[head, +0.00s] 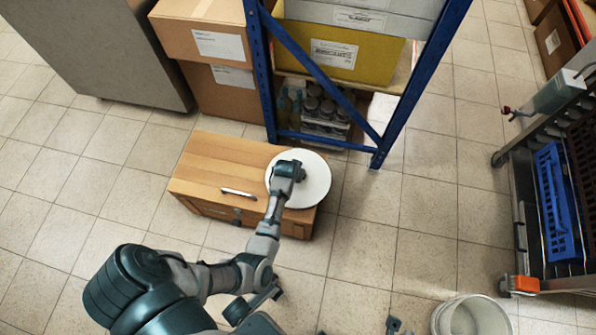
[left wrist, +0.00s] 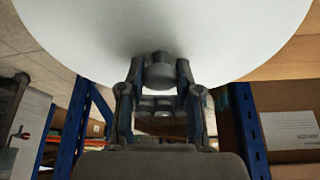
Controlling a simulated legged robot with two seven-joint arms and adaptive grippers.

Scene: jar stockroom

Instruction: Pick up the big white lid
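The big white lid (head: 316,182) is a round disc over the right end of a wooden cabinet (head: 215,165) and overlaps its edge. I cannot tell whether it touches the cabinet top. My left gripper (head: 287,170) is at the lid's middle. In the left wrist view the lid (left wrist: 220,30) fills the top, and its round grey knob (left wrist: 160,76) sits between the fingers of the left gripper (left wrist: 160,68). Whether the fingers press on the knob is unclear. A dark part at the head view's bottom edge, probably my right gripper (head: 396,326), is cut off.
A blue-framed shelf (head: 410,90) with boxes and jars stands just behind the cabinet. Cardboard boxes (head: 215,90) stand behind left. A cart with a blue crate (head: 556,205) is at right, and a pale bucket (head: 441,318) at the bottom. Tiled floor between is clear.

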